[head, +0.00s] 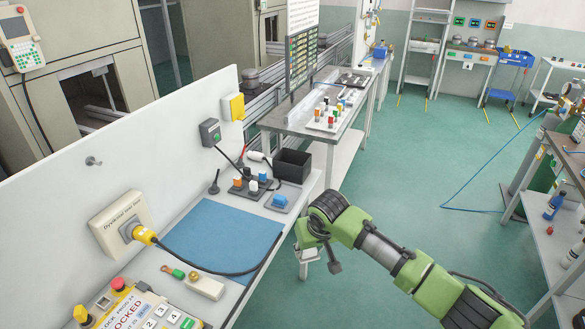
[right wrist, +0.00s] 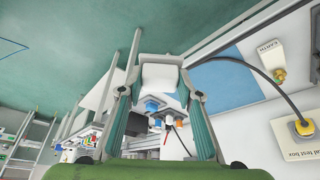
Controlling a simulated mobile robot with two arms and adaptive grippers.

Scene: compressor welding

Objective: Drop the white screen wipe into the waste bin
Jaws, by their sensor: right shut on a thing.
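My right gripper (head: 310,248) hangs in front of the bench edge, beside the blue mat. In the right wrist view its two fingers (right wrist: 160,88) are closed on the white screen wipe (right wrist: 160,76), a pale folded piece held at the fingertips. In the head view the wipe is small and hard to tell from the gripper. The waste bin, an open black box (head: 292,166), stands on the bench's far end, beyond the gripper and apart from it. My left gripper is not in view.
Coloured blocks on dark bases (head: 250,185) and a blue block (head: 280,201) stand near the bin. The blue mat (head: 220,235) lies clear on the bench except for a black cable. A white panel (head: 60,200) backs the bench. Open green floor lies to the right.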

